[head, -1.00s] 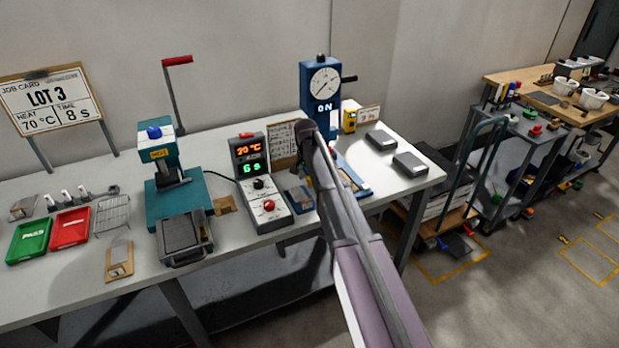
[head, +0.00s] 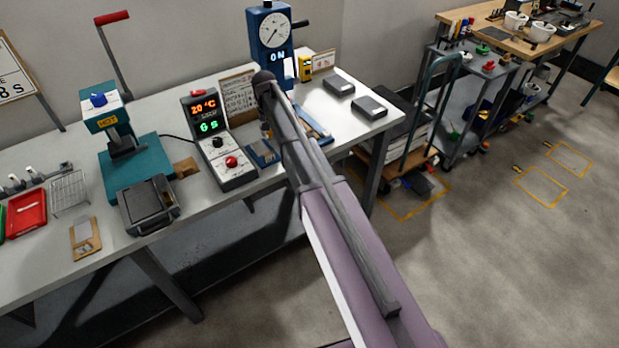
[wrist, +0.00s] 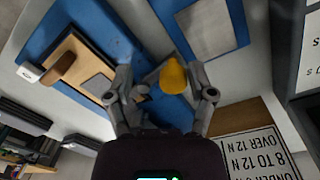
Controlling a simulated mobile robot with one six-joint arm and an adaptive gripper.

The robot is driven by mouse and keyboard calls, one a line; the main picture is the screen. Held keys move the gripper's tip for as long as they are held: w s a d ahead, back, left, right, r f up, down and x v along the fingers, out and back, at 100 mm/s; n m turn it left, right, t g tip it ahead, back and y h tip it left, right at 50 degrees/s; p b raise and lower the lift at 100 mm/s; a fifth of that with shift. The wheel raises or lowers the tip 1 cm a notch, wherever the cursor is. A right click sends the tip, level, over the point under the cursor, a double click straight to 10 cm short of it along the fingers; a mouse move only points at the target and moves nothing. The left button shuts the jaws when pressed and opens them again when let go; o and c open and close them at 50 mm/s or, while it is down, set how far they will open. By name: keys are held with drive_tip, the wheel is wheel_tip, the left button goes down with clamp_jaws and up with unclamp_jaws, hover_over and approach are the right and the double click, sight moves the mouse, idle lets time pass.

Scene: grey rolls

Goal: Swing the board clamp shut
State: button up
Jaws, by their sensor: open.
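In the wrist view, a yellow-tipped lever (wrist: 173,77), apparently the board clamp's handle, stands between the parted fingers of my gripper (wrist: 165,97). The fingers are open, one on each side; I cannot tell whether either touches it. Behind it is a blue fixture base (wrist: 105,35), with a tan board (wrist: 78,68) bearing a grey square on the left. In the head view, the blue fixture (head: 314,126) is partly covered by my arm, and my gripper is mostly hidden behind it. How far the clamp is swung is unclear.
The blue dial gauge (head: 270,38) reading "ON" stands behind my arm. The control box (head: 220,145) and teal press (head: 135,165) are to the left. A force card (wrist: 255,155) is close to the right finger. Grey blocks (head: 369,107) lie at the bench's right end.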

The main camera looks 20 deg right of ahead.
drive_tip(key=d+n, duration=0.1)
drive_tip(key=n, duration=0.1)
drive_tip(key=s+d+n, duration=0.1)
drive_tip(key=n, duration=0.2)
drive_tip(key=shift+d+n, duration=0.2)
drive_tip(key=shift+n, duration=0.1)
drive_tip(key=n, duration=0.1)
drive_tip(key=d+n, duration=0.1)
drive_tip(key=n, duration=0.1)
drive_tip(key=shift+s+d+t, duration=0.1)
drive_tip(key=shift+d+t, duration=0.15)
drive_tip(key=shift+t, duration=0.05)
drive_tip(key=d+n, duration=0.1)
drive_tip(key=n, duration=0.2)
drive_tip(key=shift+d, duration=0.1)
wheel_tip(320, 180, up, 14)
drive_tip(key=p, duration=1.4)
drive_tip(key=s+f+m+b, duration=0.3)
drive_tip(key=s, duration=0.6)
drive_tip(key=s+f+m+b, duration=0.2)
drive_tip(key=s+f+b, duration=0.1)
drive_tip(key=s, duration=0.6)
drive_tip(key=s+f+m+b, duration=0.3)
drive_tip(key=s, duration=0.6)
drive_tip(key=shift+f+m+y, duration=0.25)
drive_tip(key=shift+m+y, duration=0.05)
